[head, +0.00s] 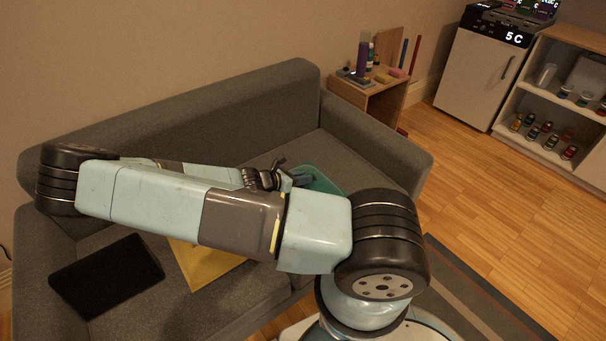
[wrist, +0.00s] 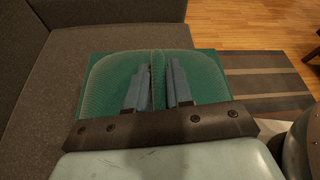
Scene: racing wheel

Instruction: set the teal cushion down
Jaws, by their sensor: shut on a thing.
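The teal cushion (wrist: 118,72) shows in the wrist view between and beyond the two fingers of my gripper (wrist: 159,85). The fingers are shut on a pinched ridge in the middle of the cushion. In the head view, part of the teal cushion (head: 318,180) shows at the right end of the grey sofa (head: 290,150), with my gripper (head: 296,178) at its left edge. My arm hides the rest of it. The cushion appears at or just over the sofa seat; I cannot tell whether it touches it.
A black cushion or flat pad (head: 106,275) and a yellow cushion (head: 205,268) lie on the sofa seat's left and middle. A wooden side table (head: 375,88) with small items stands behind the right armrest (head: 380,135). A striped rug (head: 470,300) lies in front.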

